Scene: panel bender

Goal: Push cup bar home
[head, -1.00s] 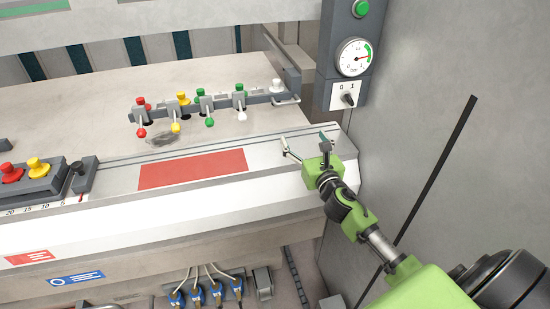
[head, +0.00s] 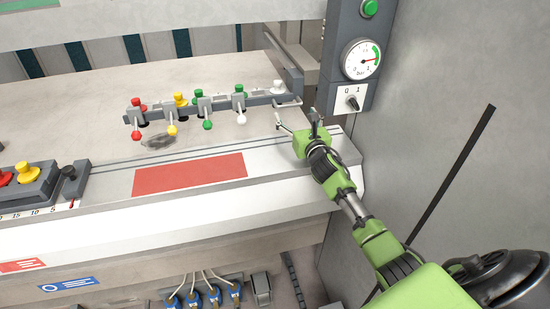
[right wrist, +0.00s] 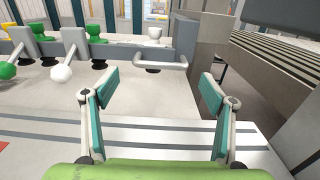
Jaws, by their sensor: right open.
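The cup bar (head: 262,99) is a grey rail on the pale machine bed, carrying red, yellow, green and white cups and small ball-ended levers. A light loop handle (head: 287,103) is at its right end. In the right wrist view the bar (right wrist: 125,52) crosses the upper left, and its handle (right wrist: 160,66) shows ahead, between my fingers in the picture. My right gripper (head: 296,118) is open and empty, just in front of the handle and apparently apart from it. Its spread fingers show in the right wrist view (right wrist: 159,84). My left gripper is out of view.
A grey post with a gauge (head: 360,58) and a 0/1 switch (head: 351,102) stands right of the gripper. A red plate (head: 190,173) lies on the front ledge. A button box (head: 25,185) is at the left. The bed before the bar is mostly clear.

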